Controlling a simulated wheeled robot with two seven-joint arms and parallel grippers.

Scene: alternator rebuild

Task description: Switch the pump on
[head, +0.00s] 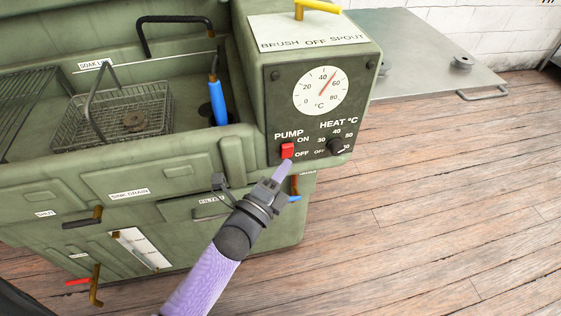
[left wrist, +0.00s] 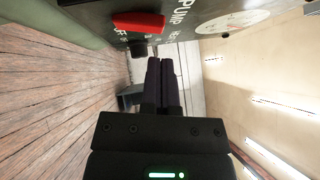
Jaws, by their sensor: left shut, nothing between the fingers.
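In the left wrist view the closed fingers (left wrist: 160,64) point past the switch's lower edge. I cannot tell whether they touch it. My right gripper is not in view.
The heat knob (head: 336,146) is close to the right of the switch, under a round temperature dial (head: 321,90). A wire basket (head: 120,118) and a blue-handled brush (head: 217,102) are in the sink at left. The wooden floor at right is clear.

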